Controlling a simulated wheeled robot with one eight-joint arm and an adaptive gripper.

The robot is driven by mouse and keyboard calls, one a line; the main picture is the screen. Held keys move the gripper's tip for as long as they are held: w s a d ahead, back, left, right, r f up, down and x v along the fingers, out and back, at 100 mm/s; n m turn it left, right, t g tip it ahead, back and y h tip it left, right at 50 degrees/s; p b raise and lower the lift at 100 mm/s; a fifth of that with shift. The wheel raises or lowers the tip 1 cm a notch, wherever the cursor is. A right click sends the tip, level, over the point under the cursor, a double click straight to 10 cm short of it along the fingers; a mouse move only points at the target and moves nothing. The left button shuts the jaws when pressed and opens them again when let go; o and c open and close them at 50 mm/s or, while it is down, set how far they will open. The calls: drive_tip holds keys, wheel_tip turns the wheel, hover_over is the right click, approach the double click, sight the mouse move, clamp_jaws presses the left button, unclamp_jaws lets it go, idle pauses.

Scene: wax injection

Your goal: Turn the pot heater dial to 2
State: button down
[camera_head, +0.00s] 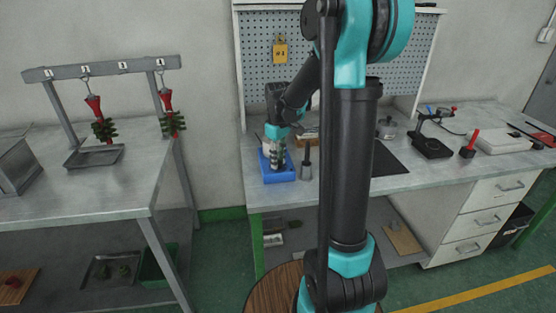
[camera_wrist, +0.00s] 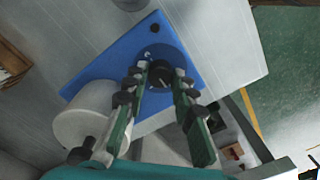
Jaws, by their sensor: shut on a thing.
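The pot heater is a blue box (camera_head: 290,175) at the left front of the right-hand bench. It also shows in the wrist view (camera_wrist: 182,48). Its dark round dial (camera_wrist: 160,77) sits on the blue face, between my fingertips. A pale cylindrical pot (camera_wrist: 82,112) stands on the heater beside my fingers. My gripper (camera_head: 277,165) reaches down over the heater's front. In the wrist view my gripper (camera_wrist: 164,72) has one finger on each side of the dial, closed on it. The dial's marks and number are too small to read.
A dark metal tool (camera_head: 307,165) stands right of the heater, close to my gripper. A wooden box (camera_wrist: 12,62) lies near it. A dark mat (camera_head: 390,160) covers the bench middle. Left, a separate table holds a rack (camera_head: 105,68) with hanging red-handled pieces.

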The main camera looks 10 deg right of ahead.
drive_tip(key=m, duration=1.1)
drive_tip(key=shift+m, duration=0.4)
drive_tip(key=m, duration=1.1)
drive_tip(key=shift+m, duration=0.4)
drive_tip(key=c, duration=1.2)
unclamp_jaws()
